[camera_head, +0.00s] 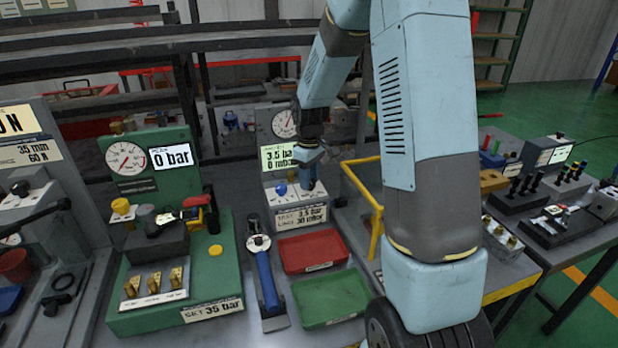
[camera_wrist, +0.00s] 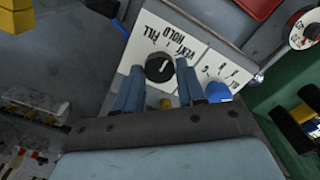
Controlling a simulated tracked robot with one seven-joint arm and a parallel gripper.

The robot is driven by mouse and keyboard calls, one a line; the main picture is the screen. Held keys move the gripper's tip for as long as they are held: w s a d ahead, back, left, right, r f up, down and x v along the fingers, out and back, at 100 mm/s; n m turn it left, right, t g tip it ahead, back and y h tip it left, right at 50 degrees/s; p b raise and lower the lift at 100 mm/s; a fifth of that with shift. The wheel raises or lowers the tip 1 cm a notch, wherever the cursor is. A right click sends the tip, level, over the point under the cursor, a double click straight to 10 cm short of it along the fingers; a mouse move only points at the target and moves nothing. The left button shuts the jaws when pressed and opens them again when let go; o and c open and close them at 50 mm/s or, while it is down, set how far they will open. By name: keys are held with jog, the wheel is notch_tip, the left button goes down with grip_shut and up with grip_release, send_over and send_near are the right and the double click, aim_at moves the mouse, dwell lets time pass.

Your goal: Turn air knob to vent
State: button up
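The air knob (camera_wrist: 160,68), round and black with a white pointer mark, sits on a white label plate (camera_wrist: 143,47) reading FILL, HOLD and VENT in the wrist view. The words appear upside down. I cannot tell surely which word the pointer faces. My gripper (camera_wrist: 159,72) is open, with its two blue fingers on either side of the knob; contact cannot be made out. In the head view my gripper (camera_head: 306,180) points down at the front of the tester (camera_head: 297,213), whose display (camera_head: 277,157) reads 3.5 bar and 0 mbar. There my gripper hides the air knob.
A blue knob (camera_wrist: 218,92) stands close beside my right finger in the wrist view. A red tray (camera_head: 313,252) and a green tray (camera_head: 331,297) lie in front of the tester. A yellow rail (camera_head: 375,215) stands to its right, and a green gauge station (camera_head: 155,180) to its left.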

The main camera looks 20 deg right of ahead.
jog(key=c, duration=0.6)
jog(key=shift+m, duration=0.3)
jog(key=m, duration=0.4)
jog(key=shift+w+d+m, duration=0.1)
jog(key=shift+d+m, duration=0.05)
jog(key=shift+m, duration=1.95)
jog(key=o, duration=1)
jog(key=shift+o, duration=0.2)
